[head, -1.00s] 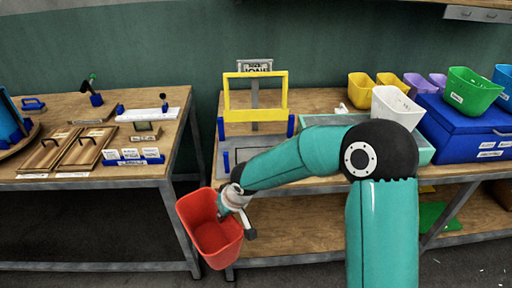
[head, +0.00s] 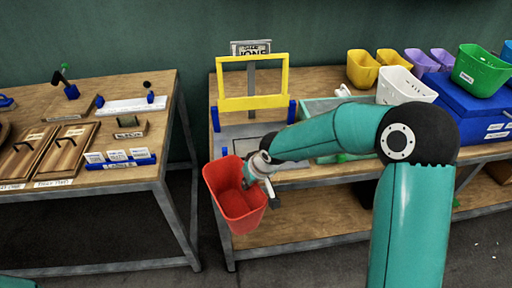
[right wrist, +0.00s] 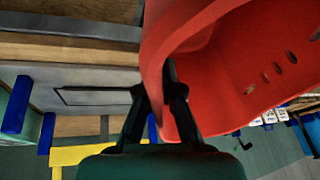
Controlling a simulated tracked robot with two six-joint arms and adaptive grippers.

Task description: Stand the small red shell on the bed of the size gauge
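The small red shell (head: 237,205) is an open-topped, tapered red bin. It hangs tilted in front of the right bench's front edge. My right gripper (head: 253,181) is shut on its wall; in the right wrist view the black fingers (right wrist: 172,85) pinch the red wall (right wrist: 195,40). The size gauge has a yellow gate (head: 285,80) between blue posts, over a grey bed (head: 228,140) with a dark outlined rectangle. The bed (right wrist: 90,82) is empty where it shows in the right wrist view. The shell and my arm hide part of it in the head view. My left gripper is out of view.
A pale green tray (head: 320,108) stands right of the gauge, partly behind my right arm. A white bin (head: 405,88), yellow bins (head: 362,70) and a blue chest (head: 482,112) are farther right. A second bench (head: 85,187) stands left, across a gap.

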